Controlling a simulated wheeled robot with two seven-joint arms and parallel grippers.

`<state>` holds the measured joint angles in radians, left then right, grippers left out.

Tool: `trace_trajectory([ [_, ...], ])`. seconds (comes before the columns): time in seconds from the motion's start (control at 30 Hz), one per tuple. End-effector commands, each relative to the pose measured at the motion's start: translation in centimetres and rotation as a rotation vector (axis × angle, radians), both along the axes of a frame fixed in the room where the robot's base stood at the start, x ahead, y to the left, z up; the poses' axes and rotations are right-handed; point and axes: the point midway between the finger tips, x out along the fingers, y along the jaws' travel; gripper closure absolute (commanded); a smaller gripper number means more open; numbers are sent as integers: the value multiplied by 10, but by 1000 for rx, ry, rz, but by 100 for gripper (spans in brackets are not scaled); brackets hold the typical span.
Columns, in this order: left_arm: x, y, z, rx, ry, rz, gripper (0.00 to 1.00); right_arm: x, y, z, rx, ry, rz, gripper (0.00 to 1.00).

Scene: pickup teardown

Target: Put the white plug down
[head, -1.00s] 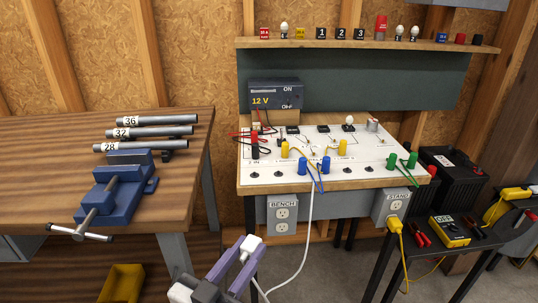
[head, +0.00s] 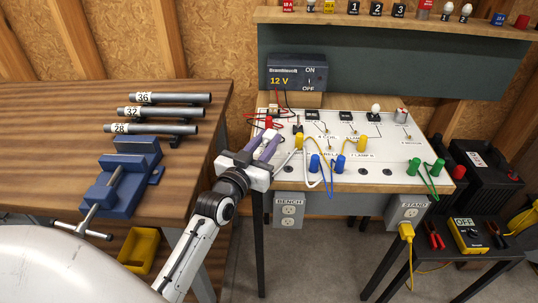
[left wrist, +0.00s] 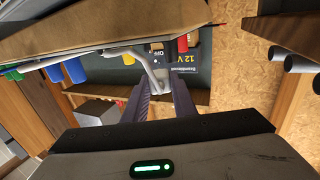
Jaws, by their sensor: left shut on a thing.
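The white plug (head: 269,135) is between the fingertips of my left gripper (head: 267,143), which is shut on it. The gripper is over the left front part of the white-topped test bench (head: 380,178). Its white cord hangs over the bench's front edge. In the left wrist view the purple fingers (left wrist: 160,103) point toward the power supply, with the white cord (left wrist: 150,66) in front of them. Whether the plug touches the bench top I cannot tell. My right gripper is not in view.
The 12 V supply (head: 297,75) stands at the back of the bench. Yellow, blue and green posts line its front. The BENCH outlet (head: 289,211) and STAND outlet (head: 407,213) are below. The wooden workbench (head: 60,165) with a blue vise (head: 122,178) is left.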

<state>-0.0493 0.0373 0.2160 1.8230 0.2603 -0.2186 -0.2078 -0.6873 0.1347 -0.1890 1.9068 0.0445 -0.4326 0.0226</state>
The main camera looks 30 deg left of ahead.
Motion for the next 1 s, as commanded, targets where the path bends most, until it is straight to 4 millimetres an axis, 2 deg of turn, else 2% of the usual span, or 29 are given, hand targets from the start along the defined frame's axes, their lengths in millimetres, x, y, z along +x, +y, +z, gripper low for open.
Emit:
trace_trajectory([
  [0.4, 0, 0, -49, 1, -1, -1, 100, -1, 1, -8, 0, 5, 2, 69],
  [0.8, 0, -1, -54, 0, -3, -1, 100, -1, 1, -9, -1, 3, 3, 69],
  [0.83, 0, -1, -53, 0, -2, -1, 71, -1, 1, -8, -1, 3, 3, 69],
  [0.9, 0, -1, -53, 0, -2, -1, 59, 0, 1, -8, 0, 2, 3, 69],
  [1.0, 0, -1, -53, 0, -2, -1, 57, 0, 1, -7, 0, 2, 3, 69],
])
